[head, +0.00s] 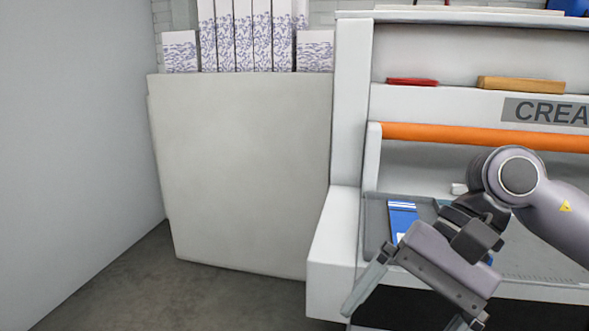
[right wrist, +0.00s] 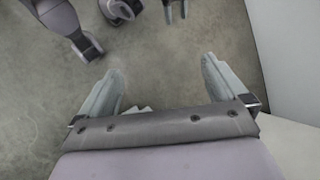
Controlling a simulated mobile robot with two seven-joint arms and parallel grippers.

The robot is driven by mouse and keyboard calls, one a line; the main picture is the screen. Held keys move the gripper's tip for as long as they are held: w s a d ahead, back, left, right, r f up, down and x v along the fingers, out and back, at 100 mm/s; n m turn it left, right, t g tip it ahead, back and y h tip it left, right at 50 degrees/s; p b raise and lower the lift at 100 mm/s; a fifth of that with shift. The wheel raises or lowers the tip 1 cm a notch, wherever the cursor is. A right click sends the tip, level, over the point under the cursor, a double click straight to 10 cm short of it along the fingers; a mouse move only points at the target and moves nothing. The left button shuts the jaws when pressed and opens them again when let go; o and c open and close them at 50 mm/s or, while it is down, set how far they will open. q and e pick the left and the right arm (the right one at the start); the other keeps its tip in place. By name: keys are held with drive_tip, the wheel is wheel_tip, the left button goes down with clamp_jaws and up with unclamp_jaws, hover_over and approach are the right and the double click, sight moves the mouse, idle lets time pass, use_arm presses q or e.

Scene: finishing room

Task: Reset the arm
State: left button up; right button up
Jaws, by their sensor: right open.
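My right arm comes in from the right in the head view. Its right gripper (head: 405,312) hangs low, tilted down, in front of the white workbench (head: 333,245). The right wrist view shows the same gripper (right wrist: 158,76) with its two pale fingers wide apart and nothing between them, over bare floor. My left gripper does not show in the head view. Grey parts of my own body show at the top of the right wrist view, too partial to tell which.
A tall off-white bin (head: 240,170) holds several patterned boards (head: 262,35) left of the bench. A blue-and-white packet (head: 402,218) lies on the bench, partly behind my arm. An orange bar (head: 450,134) crosses above. The floor (head: 140,285) at left is clear.

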drive_tip(key=s+a+r+m+g+y+p, duration=0.25)
drive_tip(key=a+r+m+y, duration=0.25)
drive_tip(key=a+m+y, duration=0.65)
drive_tip(key=w+d+f+m+t+h+p, duration=0.1)
drive_tip(key=w+d+f+m+t+h, duration=0.2)
drive_tip(key=m+t, duration=0.7)
drive_tip(key=w+d+f+m+t+h+p, duration=0.1)
drive_tip(key=w+d+f+m+t, duration=0.4)
drive_tip(key=m, duration=0.9)
drive_tip(key=w+d+f+m+t+h+p, duration=0.1)
drive_tip(key=w+d+f+m+t+p, duration=0.15)
drive_tip(key=m+t, duration=0.75)
drive_tip(key=s+d+f+m+g+h, duration=0.3)
drive_tip(key=s+f+m, duration=0.2)
drive_tip(key=f, duration=0.3)
drive_tip(key=s+d+f+m+g+h+p, duration=0.1)
drive_tip(key=s+d+f+m+g+h, duration=0.2)
drive_tip(key=f+m, duration=0.5)
drive_tip(key=s+d+f+m+g+h, duration=0.3)
drive_tip(key=s+d+f+m+h, duration=0.1)
drive_tip(key=s+f+m+h, duration=0.1)
wheel_tip(320, 180, down, 3)
drive_tip(key=shift+s+f+m, duration=0.1)
drive_tip(key=shift+s+m, duration=0.55)
drive_tip(key=shift+s, duration=0.3)
